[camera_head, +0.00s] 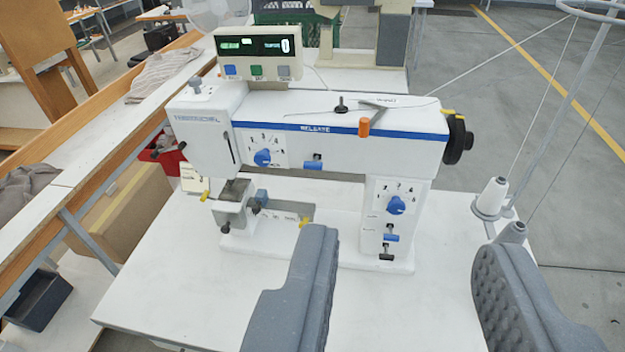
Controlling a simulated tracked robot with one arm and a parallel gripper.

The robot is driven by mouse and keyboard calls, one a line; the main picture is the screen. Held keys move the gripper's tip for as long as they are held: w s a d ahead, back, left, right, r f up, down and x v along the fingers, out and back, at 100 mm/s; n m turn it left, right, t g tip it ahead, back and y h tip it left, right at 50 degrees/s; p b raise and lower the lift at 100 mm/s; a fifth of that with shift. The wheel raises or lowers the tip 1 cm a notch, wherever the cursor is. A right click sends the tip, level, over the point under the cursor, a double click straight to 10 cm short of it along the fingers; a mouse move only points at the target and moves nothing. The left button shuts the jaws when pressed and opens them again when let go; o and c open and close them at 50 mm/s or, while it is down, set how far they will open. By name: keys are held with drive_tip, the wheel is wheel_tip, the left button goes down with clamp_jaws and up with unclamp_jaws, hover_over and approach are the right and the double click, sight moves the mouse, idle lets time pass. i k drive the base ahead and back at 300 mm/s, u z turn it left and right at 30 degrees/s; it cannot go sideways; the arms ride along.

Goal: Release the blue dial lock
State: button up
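A white sewing-machine-like press (340,135) stands on a white table. A blue dial (263,157) with numbers around it is on its upper body, and a small blue lever (312,164) sits to its right. A second blue dial (397,205) is on the right column, with another blue lever (391,238) and a black knob below it. Which of these is the dial lock, I cannot tell. My gripper (412,245) is open and empty, its grey padded fingers spread wide in the foreground. In the picture, the right column lies between the fingers; they look apart from it.
A display box (258,50) with coloured buttons stands on top of the machine. A black handwheel (457,138) sticks out at its right end. A thread cone (492,197) stands at the table's right edge. The table front is clear; a cardboard box (120,205) is left.

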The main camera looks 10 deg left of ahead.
sight(391, 237)
drive_tip(key=u, duration=1.35)
drive_tip(key=k, duration=0.75)
drive_tip(key=z, duration=0.85)
drive_tip(key=i, duration=1)
drive_tip(key=u, duration=0.05)
